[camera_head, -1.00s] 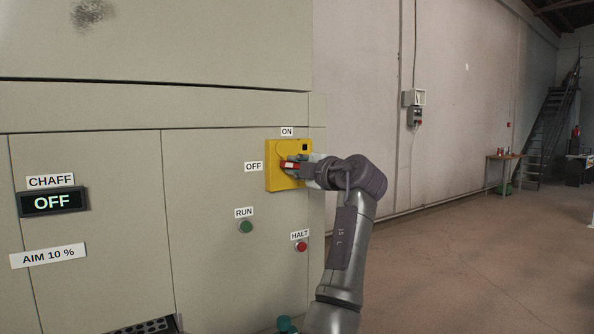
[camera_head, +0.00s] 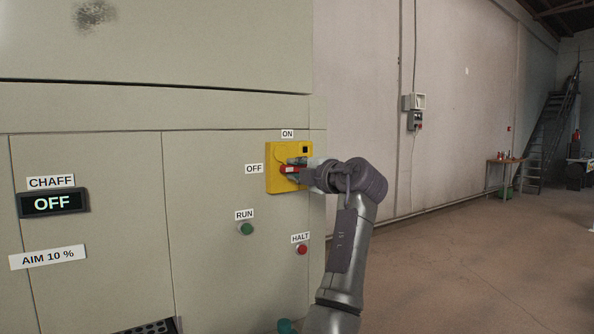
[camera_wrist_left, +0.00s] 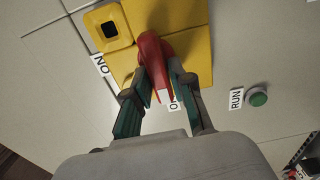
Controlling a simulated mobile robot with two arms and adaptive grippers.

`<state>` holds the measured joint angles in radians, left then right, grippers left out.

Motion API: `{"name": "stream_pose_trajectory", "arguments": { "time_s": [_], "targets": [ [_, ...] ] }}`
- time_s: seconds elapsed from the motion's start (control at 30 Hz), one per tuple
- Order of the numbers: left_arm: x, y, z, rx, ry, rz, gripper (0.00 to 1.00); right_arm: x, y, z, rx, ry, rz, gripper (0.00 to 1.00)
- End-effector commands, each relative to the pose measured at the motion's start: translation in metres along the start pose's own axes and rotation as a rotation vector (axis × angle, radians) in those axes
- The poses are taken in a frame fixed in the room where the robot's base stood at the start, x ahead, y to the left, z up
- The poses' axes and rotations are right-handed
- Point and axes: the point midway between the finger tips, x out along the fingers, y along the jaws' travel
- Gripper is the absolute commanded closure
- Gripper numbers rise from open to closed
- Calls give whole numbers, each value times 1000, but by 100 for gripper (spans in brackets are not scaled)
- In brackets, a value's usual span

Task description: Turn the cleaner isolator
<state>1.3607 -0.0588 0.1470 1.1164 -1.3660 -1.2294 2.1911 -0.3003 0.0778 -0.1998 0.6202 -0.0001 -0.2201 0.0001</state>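The cleaner isolator is a yellow plate (camera_head: 274,183) on the beige cabinet, with a red handle (camera_head: 285,170). An ON label (camera_head: 287,133) is above it and an OFF label (camera_head: 254,168) to its left. The handle points left, toward OFF. My left gripper (camera_head: 294,165) reaches it from the right. In the left wrist view the red handle (camera_wrist_left: 153,53) lies between the two fingers of my left gripper (camera_wrist_left: 160,72), which close in against its sides. The fingers partly hide the handle in the head view.
A green RUN button (camera_head: 246,229) and a red HALT button (camera_head: 302,250) sit below the isolator. A CHAFF display (camera_head: 53,202) at left reads OFF, above an AIM 10 % label (camera_head: 47,257). Open floor (camera_head: 470,255) lies to the right.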

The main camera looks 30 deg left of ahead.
Motion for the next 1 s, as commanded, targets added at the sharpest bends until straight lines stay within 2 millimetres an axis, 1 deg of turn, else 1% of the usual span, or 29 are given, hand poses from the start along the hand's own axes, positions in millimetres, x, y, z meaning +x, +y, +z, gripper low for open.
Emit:
{"name": "stream_pose_trajectory", "arguments": {
  "time_s": [0.03, 0.1, 0.37, 0.47, 0.57, 0.8, 0.9, 1.0],
  "targets": [
    [0, 0, 0, 0, 0, 0, 65, 0, 0, 0, 0, 0, 0, 60],
    [0, 0, 0, 1, 0, 0, 56, 0, 0, 0, 0, 0, 0, 60],
    [0, 0, 0, 2, 0, 0, 56, 0, 2, 0, -3, 0, 3, 60],
    [-6, 0, 1, 2, -1, 1, 56, 0, 3, 0, -3, 0, 4, 60],
    [-19, 0, 2, 2, -3, 2, 56, 0, 3, 0, -2, 0, 3, 60],
    [-70, -1, 1, 1, -3, 1, 56, 0, 2, 0, -1, 0, 2, 60],
    [-89, 0, 1, 1, -3, 0, 56, 0, 2, 0, -1, 0, 2, 60],
    [-104, -1, 1, 2, -2, 0, 56, 0, 2, 0, -1, 0, 2, 60]
  ]
}}
